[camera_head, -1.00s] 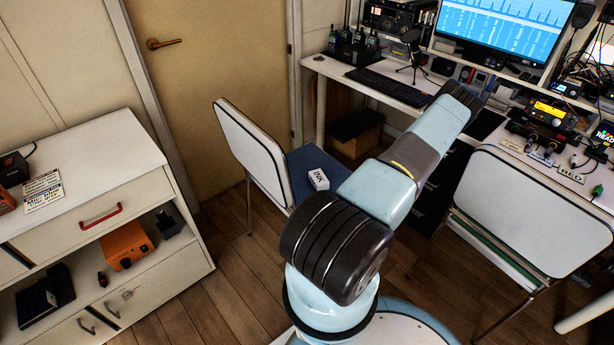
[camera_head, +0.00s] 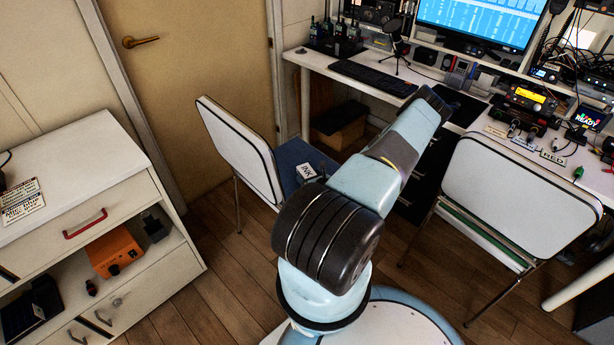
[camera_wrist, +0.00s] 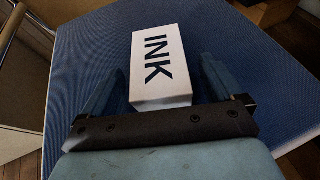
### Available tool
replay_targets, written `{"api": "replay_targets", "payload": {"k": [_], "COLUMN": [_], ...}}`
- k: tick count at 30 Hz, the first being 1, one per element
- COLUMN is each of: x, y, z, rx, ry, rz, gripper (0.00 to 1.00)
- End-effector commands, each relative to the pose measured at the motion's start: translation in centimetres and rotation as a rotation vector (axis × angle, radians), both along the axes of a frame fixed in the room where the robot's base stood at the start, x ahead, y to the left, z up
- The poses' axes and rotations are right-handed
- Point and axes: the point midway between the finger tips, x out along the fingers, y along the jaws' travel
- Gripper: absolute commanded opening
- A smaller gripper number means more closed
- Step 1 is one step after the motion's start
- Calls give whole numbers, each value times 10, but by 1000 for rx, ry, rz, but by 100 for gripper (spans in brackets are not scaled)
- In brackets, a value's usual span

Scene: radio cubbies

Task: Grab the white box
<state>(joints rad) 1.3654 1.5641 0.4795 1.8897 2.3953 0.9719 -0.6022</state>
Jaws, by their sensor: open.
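The white box (camera_wrist: 160,68), marked INK, lies on the blue chair seat (camera_wrist: 255,75). In the wrist view my gripper (camera_wrist: 160,82) is open, with one finger on each side of the box's near part. Small gaps seem to show between the fingers and the box, so it does not look gripped. In the head view the white box (camera_head: 306,170) shows only in part beside my arm on the blue seat (camera_head: 290,155). My gripper is hidden behind my arm in that view.
The chair's white backrest (camera_head: 240,150) stands left of the seat. A second folding chair (camera_head: 520,195) stands at the right. A desk (camera_head: 400,85) with a keyboard and radios is behind. A white cabinet (camera_head: 75,165) stands at the left, with wood floor between.

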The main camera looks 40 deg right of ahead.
Motion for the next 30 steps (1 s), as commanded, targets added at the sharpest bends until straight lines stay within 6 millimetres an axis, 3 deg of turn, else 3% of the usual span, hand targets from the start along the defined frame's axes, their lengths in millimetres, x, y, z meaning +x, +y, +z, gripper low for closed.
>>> {"api": "replay_targets", "payload": {"k": [7, 17, 30], "x": [27, 32, 31], "y": [-6, -7, -7], "z": [-13, -15, -15], "rx": [1, 0, 0], "ry": [0, 1, 1], "rz": [-1, 0, 0], "gripper": [94, 93, 51]}}
